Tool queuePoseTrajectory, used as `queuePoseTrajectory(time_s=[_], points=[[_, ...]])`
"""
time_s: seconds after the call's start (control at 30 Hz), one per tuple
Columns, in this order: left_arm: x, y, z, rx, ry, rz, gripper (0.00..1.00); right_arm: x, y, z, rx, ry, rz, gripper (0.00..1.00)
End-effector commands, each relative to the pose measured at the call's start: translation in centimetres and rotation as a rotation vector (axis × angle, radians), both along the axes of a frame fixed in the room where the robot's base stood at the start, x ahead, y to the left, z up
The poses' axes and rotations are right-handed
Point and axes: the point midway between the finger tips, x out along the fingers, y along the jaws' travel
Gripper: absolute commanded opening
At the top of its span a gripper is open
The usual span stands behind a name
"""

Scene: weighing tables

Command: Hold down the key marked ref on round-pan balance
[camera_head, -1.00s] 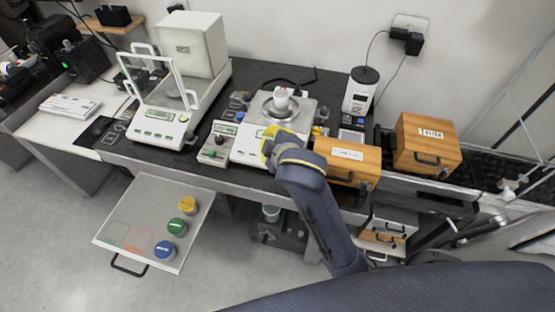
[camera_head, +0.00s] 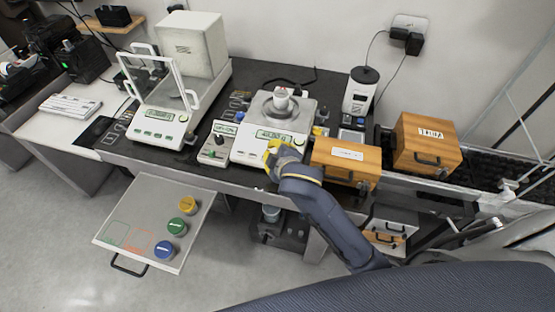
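My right gripper (camera_head: 271,152), with yellow parts, is at the balance's front edge, just below the display. It covers part of the key row, and the ref marking is too small to read. I cannot tell whether it touches a key or whether its fingers are open. My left gripper is not in view.
A wooden box (camera_head: 327,163) stands close to the right of the balance, and a small control box (camera_head: 210,158) to its left. A balance with a glass shield (camera_head: 148,141) stands farther left. A tray with coloured weights (camera_head: 150,199) juts out at the front left.

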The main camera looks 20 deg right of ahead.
Motion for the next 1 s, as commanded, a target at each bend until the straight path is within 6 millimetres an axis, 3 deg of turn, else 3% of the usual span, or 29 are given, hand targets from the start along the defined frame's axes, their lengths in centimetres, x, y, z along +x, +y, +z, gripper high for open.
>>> queuePoseTrajectory(time_s=[0.53,0.57,0.63,1.0], points=[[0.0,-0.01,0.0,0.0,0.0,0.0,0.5,0.18,-0.13,-0.75,-0.001,-0.001,0.0,0.0],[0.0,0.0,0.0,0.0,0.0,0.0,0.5,0.18,-0.13,-0.75,-0.001,-0.001,0.0,0.05],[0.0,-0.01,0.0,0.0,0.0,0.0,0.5,0.17,-0.13,-0.75,-0.001,-0.001,0.0,0.0],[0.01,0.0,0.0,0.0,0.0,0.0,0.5,0.19,-0.12,-0.73,0.0,-0.001,0.0,0.0]])
